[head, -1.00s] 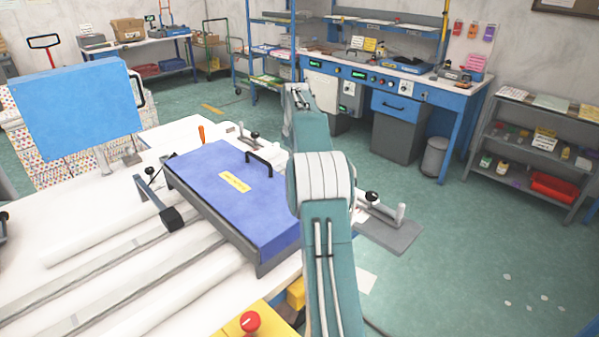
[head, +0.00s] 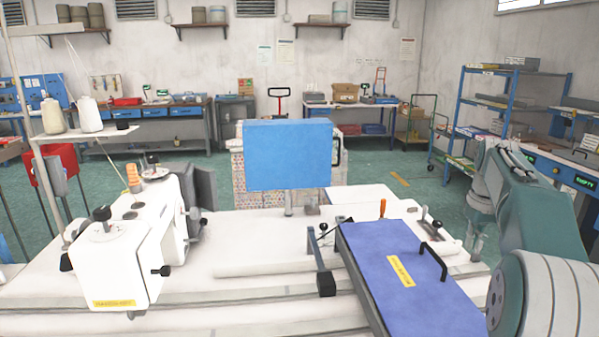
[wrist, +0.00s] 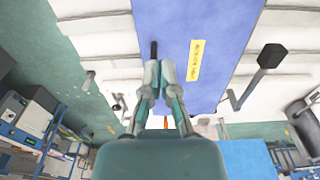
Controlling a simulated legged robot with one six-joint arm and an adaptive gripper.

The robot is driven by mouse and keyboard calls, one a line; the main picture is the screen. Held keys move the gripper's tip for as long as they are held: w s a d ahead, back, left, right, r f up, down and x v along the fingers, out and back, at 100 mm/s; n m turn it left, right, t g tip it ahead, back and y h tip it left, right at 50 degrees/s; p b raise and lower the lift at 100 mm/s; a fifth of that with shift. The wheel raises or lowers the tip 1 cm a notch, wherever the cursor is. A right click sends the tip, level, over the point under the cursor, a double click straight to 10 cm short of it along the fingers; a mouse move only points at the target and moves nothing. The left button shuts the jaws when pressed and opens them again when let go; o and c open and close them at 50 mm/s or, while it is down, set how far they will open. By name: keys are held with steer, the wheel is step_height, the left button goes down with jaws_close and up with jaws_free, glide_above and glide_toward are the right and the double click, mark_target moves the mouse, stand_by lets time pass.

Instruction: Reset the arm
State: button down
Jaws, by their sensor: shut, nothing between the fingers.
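My arm (head: 540,215) shows at the right edge of the head view, a teal and grey arm folded beside the sewing table. My gripper (wrist: 158,75) is seen in the wrist view, its two fingers together and nothing between them. In that view the fingers appear in front of the blue-violet panel (wrist: 225,30) with its yellow label and black handle. I cannot tell how far the fingers are from it. The gripper's tips are not visible in the head view.
The white sewing machine (head: 125,250) stands at the left of the table (head: 240,300). The blue-violet panel (head: 380,285) lies at the table's right side. A blue upright board (head: 287,155) stands behind. A blue shelf rack (head: 505,100) is at the right.

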steer(key=s+a+r+t, duration=0.1)
steer(key=s+a+r, duration=0.1)
steer(key=s+a, duration=0.5)
steer(key=s+a+r+t, duration=0.1)
steer(key=s+a+r, duration=0.15)
steer(key=a, duration=0.75)
steer(key=s+a+f+t, duration=0.1)
steer(key=s+a+f, duration=0.4)
steer(key=s, duration=0.3)
steer(key=s+a+f+t, duration=0.2)
steer(key=s+a+f, duration=0.3)
steer(key=s, duration=0.4)
steer(key=shift+a, duration=0.15)
steer(key=shift+a, duration=0.1)
